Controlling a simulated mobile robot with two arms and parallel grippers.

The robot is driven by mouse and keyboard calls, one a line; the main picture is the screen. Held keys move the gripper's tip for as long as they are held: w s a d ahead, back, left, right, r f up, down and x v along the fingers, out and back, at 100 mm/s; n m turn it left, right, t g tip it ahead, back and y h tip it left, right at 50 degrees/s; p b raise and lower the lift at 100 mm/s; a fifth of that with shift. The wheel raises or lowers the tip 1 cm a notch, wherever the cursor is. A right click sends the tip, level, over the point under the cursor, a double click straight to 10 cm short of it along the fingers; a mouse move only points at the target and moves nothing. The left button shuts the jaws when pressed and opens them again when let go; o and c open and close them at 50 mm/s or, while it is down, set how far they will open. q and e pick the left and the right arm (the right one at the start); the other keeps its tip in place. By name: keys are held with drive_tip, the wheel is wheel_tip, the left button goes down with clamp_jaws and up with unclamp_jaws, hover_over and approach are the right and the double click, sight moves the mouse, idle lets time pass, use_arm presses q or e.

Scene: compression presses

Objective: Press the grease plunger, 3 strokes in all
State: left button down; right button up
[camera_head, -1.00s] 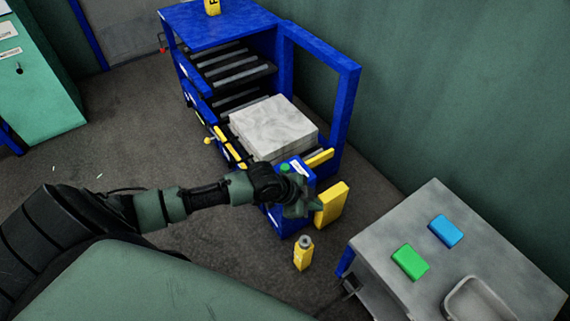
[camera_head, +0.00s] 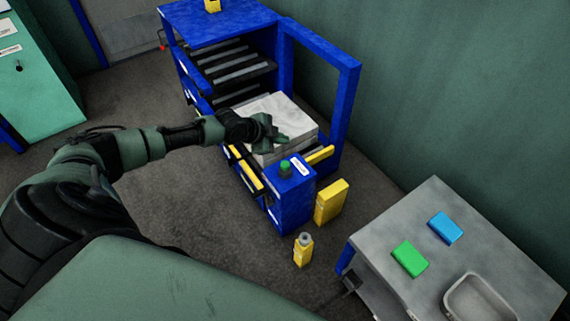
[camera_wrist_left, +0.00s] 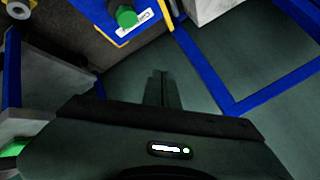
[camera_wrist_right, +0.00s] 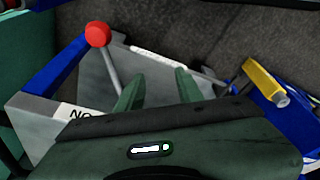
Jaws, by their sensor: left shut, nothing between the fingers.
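A small yellow unit with a round grey top (camera_head: 303,250) stands upright on the floor beside the blue press; it looks like the grease plunger, but I see no readable label on it. Its grey top also shows at the upper left corner of the left wrist view (camera_wrist_left: 18,8). My left gripper (camera_head: 279,142) is shut and empty, over the pale block and away from the yellow unit. Its closed fingers (camera_wrist_left: 160,88) show in the left wrist view. My right gripper (camera_wrist_right: 158,88) is open and empty in the right wrist view, outside the head view.
A blue post with a green button (camera_head: 285,166) stands at the press's front corner. A pale block (camera_head: 290,115) lies in the blue press frame (camera_head: 347,110). A yellow box (camera_head: 331,202) stands beside the post. A grey table (camera_head: 500,240) is at right. A red-knobbed lever (camera_wrist_right: 98,35) is near my right gripper.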

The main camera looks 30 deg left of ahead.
sight(283, 165)
drive_tip(key=shift+r, duration=0.1)
